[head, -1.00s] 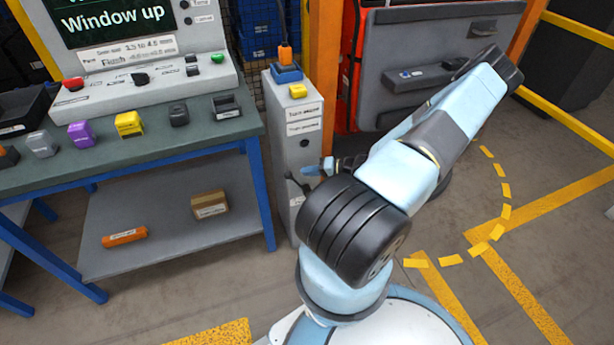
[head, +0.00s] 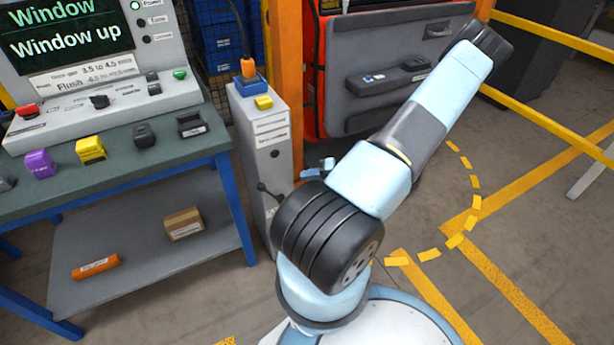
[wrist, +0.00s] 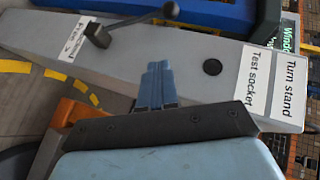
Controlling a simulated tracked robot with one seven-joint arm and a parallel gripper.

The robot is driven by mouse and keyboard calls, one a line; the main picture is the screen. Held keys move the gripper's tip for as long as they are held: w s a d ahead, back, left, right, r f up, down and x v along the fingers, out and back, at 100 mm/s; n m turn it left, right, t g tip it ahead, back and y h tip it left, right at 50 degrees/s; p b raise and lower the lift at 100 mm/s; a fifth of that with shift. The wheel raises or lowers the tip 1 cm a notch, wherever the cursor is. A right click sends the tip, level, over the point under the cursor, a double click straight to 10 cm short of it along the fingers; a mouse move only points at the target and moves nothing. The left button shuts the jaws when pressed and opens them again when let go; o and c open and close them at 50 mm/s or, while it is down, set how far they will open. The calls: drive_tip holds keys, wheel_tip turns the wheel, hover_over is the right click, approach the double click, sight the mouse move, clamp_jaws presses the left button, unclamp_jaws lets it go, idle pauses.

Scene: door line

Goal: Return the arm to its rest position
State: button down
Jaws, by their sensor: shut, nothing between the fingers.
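My arm rises from my base and bends across the middle of the head view. My gripper (head: 318,168) shows there only as a small blue tip behind the arm, beside the grey stand. In the wrist view the blue fingers (wrist: 157,72) are together with nothing between them. They point towards the face of the grey stand (wrist: 215,65), which lies sideways in that picture; I cannot tell the exact gap.
A workbench (head: 165,165) stands left. A door panel (head: 400,60) is behind the arm. The floor right is open, with yellow markings (head: 510,290).

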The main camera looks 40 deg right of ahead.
idle(0.3)
drive_tip(key=w+a+r+n+g+h, duration=0.1)
drive_tip(key=a+r+n+g, duration=0.3)
drive_tip(key=r, duration=0.6)
drive_tip(key=w+a+r+g+h, duration=0.1)
drive_tip(key=a+r+g+h, duration=0.1)
drive_tip(key=a+r, duration=0.65)
drive_tip(key=w+a+r+n+g+h, duration=0.1)
drive_tip(key=a+r+n+g, duration=0.25)
drive_tip(key=r, duration=0.75)
drive_tip(key=s+a+r+t+h, duration=0.2)
drive_tip(key=s+a+r, duration=0.4)
drive_tip(key=r, duration=0.4)
drive_tip(key=s+a+r+t+h, duration=0.2)
drive_tip(key=s+a+r, duration=0.4)
drive_tip(key=s+r, duration=0.3)
drive_tip(key=shift+s+r+h, duration=0.3)
drive_tip(key=shift+r+h, duration=0.1)
drive_tip(key=shift+r, duration=0.35)
drive_tip(key=shift+a+t, duration=0.1)
drive_tip(key=shift+t, duration=0.15)
